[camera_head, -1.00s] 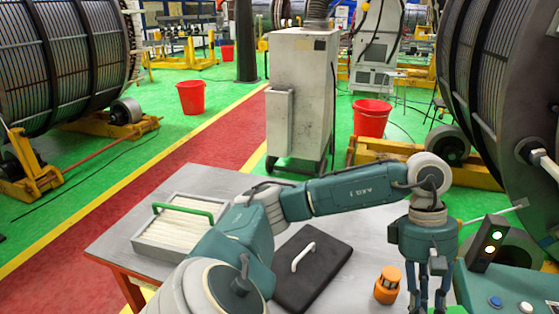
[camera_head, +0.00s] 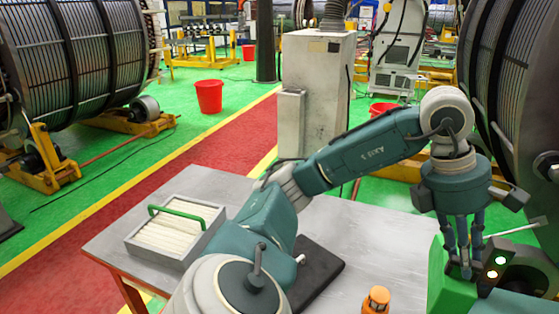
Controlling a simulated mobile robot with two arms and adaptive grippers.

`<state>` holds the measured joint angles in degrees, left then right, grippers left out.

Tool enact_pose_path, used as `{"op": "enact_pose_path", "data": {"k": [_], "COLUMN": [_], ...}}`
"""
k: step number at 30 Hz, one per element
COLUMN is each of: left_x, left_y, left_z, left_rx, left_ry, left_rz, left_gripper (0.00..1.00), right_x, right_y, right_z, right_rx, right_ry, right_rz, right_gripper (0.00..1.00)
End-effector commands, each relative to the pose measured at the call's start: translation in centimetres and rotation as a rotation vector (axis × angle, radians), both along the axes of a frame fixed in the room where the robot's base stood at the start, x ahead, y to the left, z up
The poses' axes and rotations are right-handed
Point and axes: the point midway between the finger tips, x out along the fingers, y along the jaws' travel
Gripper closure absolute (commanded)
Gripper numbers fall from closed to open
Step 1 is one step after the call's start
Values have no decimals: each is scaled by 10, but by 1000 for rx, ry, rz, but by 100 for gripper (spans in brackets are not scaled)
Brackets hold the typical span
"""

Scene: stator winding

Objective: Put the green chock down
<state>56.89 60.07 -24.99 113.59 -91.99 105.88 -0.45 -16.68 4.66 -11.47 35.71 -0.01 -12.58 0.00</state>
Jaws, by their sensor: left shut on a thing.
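My left gripper (camera_head: 464,268) is on the right side of the head view, pointing down, with its fingers shut at the top of the green chock (camera_head: 446,285). The chock is a bright green block, cut off by the bottom edge of the picture. Its right side is partly hidden by the fingers and the signal lamp box. I cannot see its underside or whether it touches anything below. My right gripper is not in view.
A signal lamp box (camera_head: 497,262) stands close right of the gripper. A large stator (camera_head: 505,100) stands behind.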

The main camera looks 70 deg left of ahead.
Motion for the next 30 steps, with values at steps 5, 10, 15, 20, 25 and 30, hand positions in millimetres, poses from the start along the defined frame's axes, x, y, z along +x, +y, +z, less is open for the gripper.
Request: {"op": "enact_pose_path", "data": {"k": [5, 10, 15, 20, 25, 30], "left_x": [1, 1, 0, -1, -1, -1], "left_y": [3, 3, 3, 3, 3, 2], "left_z": [9, 9, -9, -45, -85, -123], "left_rx": [0, -1, 1, 1, 1, -1], "left_ry": [-3, -2, 4, 7, 7, 6], "left_rz": [58, 64, 63, 62, 62, 62], "left_gripper": [100, 100, 100, 100, 100, 100], "right_x": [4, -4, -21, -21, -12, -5], "right_y": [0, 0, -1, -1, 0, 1], "right_z": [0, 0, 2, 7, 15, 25], "right_rx": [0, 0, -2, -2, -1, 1], "right_ry": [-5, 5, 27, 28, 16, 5], "right_rz": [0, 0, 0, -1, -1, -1], "right_gripper": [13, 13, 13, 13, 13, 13]}}
